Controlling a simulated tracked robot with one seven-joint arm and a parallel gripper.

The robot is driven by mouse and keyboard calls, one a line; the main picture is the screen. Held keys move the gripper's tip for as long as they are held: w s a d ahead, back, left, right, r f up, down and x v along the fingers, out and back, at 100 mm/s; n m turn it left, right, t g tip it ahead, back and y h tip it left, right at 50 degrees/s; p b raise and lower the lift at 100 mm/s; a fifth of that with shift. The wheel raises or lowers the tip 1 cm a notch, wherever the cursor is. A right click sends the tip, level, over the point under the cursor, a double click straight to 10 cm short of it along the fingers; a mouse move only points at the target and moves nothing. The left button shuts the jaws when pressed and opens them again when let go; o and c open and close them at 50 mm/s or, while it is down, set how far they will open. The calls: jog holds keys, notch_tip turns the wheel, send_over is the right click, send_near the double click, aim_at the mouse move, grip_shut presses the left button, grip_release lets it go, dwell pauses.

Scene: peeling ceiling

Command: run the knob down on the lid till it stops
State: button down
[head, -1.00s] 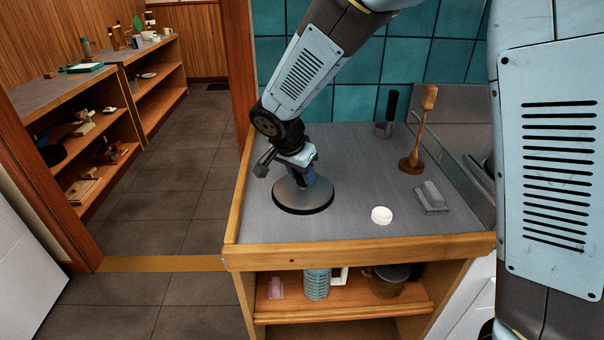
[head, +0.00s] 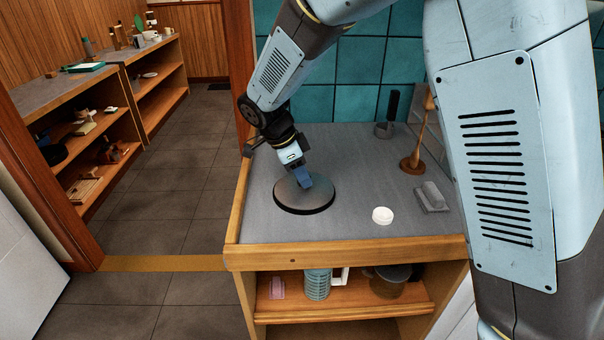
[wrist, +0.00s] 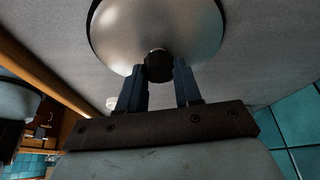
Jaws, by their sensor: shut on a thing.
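The round metal lid (head: 290,194) with a dark rim lies on the grey counter top, and it fills the top of the wrist view (wrist: 190,25). Its small dark knob (wrist: 158,66) stands at the lid's middle. In the head view the fingers hide the knob. I cannot tell whether the knob sits flush against the lid.
A white round piece (head: 382,215) lies right of the lid. The counter's wooden edge (head: 340,252) runs along the front.

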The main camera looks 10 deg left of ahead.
jog(key=c, duration=0.7)
grip_release()
jog(key=n+t+y, duration=0.1)
jog(key=n, duration=0.3)
jog(key=shift+s+d, duration=0.15)
jog(key=shift+n+t+y, duration=0.3)
jog(key=shift+n+t, duration=0.1)
jog(key=shift+n, duration=0.7)
jog(key=shift+d+n+y, duration=0.1)
jog(key=shift+n+y, duration=0.2)
jog(key=shift+n, duration=0.6)
jog(key=n+y, duration=0.1)
jog(key=n, duration=0.3)
jog(key=shift+n+t+y, duration=0.4)
